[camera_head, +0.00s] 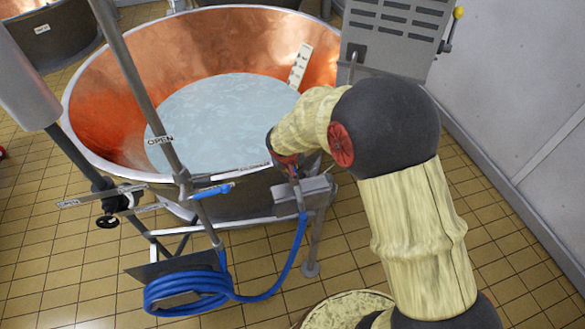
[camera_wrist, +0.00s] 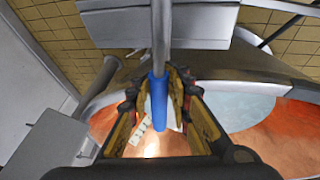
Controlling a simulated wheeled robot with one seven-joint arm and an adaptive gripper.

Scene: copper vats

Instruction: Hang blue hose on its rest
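The blue hose (camera_head: 300,245) runs from a coil (camera_head: 190,285) at the lower left up toward my gripper (camera_head: 288,163), which is at the near rim of the copper vat. In the wrist view, my gripper (camera_wrist: 160,82) has its fingers on both sides of a blue grip (camera_wrist: 159,103) and appears shut on it. A straight metal pipe (camera_wrist: 160,40) extends from this grip toward the top of the picture. A grey metal bracket (camera_head: 312,188) is just below my gripper, close to the pipe; contact cannot be told. I cannot tell which part is the rest.
The copper vat (camera_head: 112,100) holds pale liquid. A slanted metal post with an "OPEN" label (camera_head: 158,140) stands left, with a blue-handled fitting (camera_head: 212,191). A grey vented cabinet (camera_head: 392,38) is behind my arm.

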